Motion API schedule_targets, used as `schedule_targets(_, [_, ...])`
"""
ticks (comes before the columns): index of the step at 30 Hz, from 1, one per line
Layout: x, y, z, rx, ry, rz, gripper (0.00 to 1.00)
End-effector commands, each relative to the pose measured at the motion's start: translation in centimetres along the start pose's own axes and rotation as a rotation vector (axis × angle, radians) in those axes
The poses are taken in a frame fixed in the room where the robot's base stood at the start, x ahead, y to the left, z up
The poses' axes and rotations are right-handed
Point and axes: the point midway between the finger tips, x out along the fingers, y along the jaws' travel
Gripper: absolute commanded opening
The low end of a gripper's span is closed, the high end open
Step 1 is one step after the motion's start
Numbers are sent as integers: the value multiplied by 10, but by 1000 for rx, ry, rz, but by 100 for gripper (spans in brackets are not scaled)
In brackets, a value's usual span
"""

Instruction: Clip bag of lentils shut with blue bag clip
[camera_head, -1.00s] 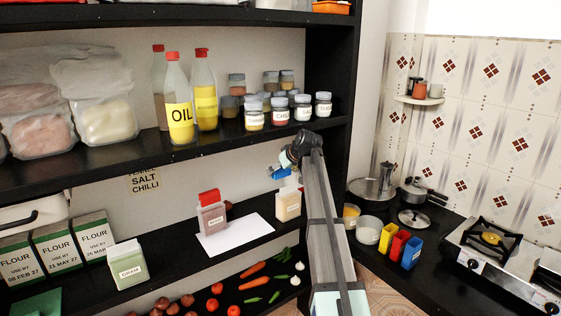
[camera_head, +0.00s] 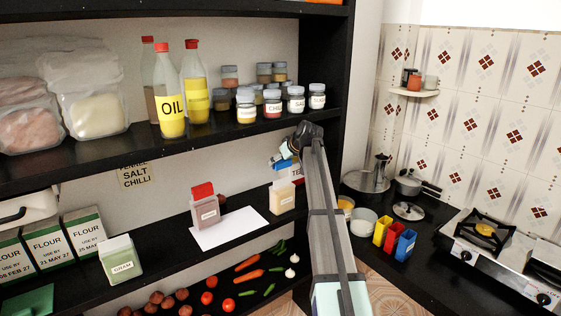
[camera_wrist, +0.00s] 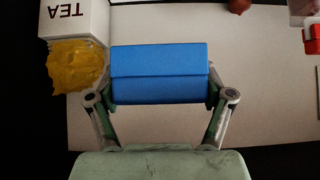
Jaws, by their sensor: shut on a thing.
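My gripper (camera_head: 283,165) is shut on the blue bag clip (camera_wrist: 160,73), which spans between its fingers in the wrist view. The label is too small to read. In the wrist view a yellow lumpy mass (camera_wrist: 75,65) lies beside the tea box (camera_wrist: 75,18); I cannot tell whether it is in a bag.
A bag with a red clip (camera_head: 205,207) stands on the white sheet (camera_head: 230,232). A green gram bag (camera_head: 120,258) and flour packets (camera_head: 45,246) stand left. The upper shelf (camera_head: 200,138) with oil bottles and jars is above. The stove (camera_head: 490,250) is right.

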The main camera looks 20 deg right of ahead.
Motion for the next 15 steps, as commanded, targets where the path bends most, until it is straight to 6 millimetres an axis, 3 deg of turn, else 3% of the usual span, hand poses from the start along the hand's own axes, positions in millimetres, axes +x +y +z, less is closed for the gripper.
schedule_targets(15, [17,0,17,0,1,0,56])
